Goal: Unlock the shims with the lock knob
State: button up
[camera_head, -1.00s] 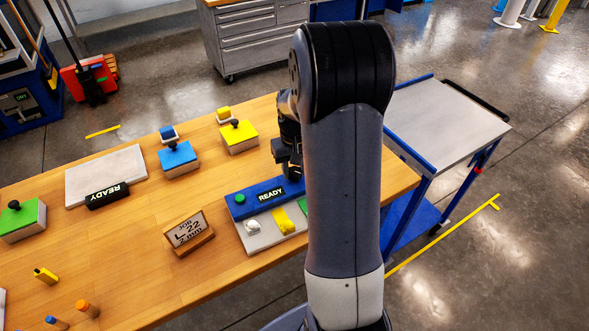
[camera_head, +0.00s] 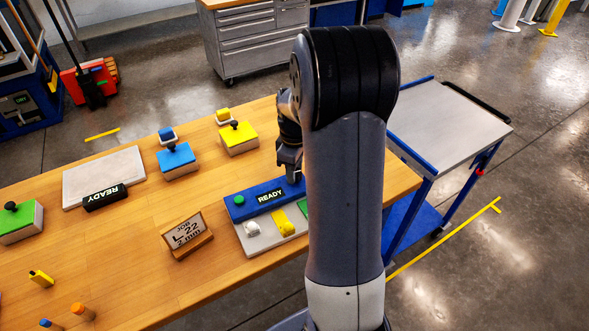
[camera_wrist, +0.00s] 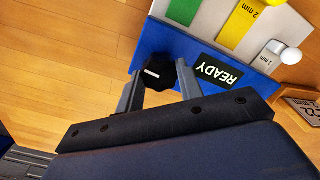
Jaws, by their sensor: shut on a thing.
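The lock knob (camera_wrist: 151,76) is black with a white mark. It sits on the blue strip (camera_wrist: 160,40) of the shim holder, beside the READY display (camera_wrist: 215,69). My gripper (camera_wrist: 159,84) is shut on the knob, one finger on each side. In the head view my gripper (camera_head: 290,172) is at the back of the blue strip (camera_head: 236,212), and the knob is hidden there. The shims lie in the grey part: green (camera_wrist: 182,11), yellow 2 mm (camera_wrist: 240,24) and white 1 mm (camera_wrist: 270,57). My arm hides part of the holder in the head view.
A job sign (camera_head: 187,232) reading L-22, 2 mm stands left of the holder. A blue-framed cart (camera_head: 440,120) stands right of the wooden table.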

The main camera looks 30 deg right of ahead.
jog(key=shift+n, duration=0.5)
jog(key=o, duration=1)
notch_tip(320, 180, up, 11)
jog(key=shift+b, duration=0.35)
jog(key=shift+f, duration=0.1)
notch_tip(320, 180, down, 11)
jog(key=shift+r+p, duration=0.1)
jog(key=shift+p, duration=0.2)
dwell(0.4)
